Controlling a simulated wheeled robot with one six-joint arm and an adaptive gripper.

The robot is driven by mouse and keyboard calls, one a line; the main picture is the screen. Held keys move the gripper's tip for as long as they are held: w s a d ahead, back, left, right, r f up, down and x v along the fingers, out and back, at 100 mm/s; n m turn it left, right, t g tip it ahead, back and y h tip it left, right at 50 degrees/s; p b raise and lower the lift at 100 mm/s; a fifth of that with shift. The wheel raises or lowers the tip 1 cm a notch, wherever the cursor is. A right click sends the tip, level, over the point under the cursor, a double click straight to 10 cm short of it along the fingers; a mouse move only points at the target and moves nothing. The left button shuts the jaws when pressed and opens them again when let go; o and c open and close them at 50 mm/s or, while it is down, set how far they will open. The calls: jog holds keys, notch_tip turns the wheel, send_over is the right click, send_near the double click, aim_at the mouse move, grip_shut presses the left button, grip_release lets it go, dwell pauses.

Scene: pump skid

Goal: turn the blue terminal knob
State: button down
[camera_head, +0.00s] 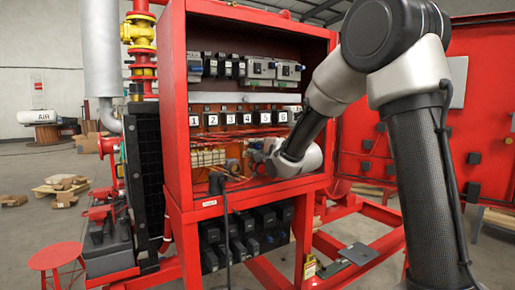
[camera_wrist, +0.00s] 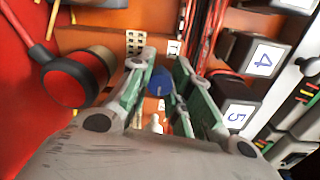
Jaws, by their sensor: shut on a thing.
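The blue terminal knob (camera_wrist: 159,83) shows in the wrist view as a small round blue face between the two green-padded fingers. My gripper (camera_wrist: 163,66) is shut on it, one finger on each side. In the head view my gripper (camera_head: 256,158) reaches into the lower part of the red cabinet. The wrist hides most of it there, and I cannot make out the knob in that view. The knob's turn angle is not clear.
A large red-faced round part (camera_wrist: 62,86) with a black rim sits left of the fingers. Black blocks numbered 4 (camera_wrist: 262,60) and 5 (camera_wrist: 236,114) stand close on the right. Red and black wires run nearby. The red cabinet (camera_head: 175,110) walls surround the arm's end.

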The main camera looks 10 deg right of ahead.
jog(key=c, duration=1.3)
grip_release()
jog(key=v, duration=1.2)
jog(key=shift+d, duration=0.1)
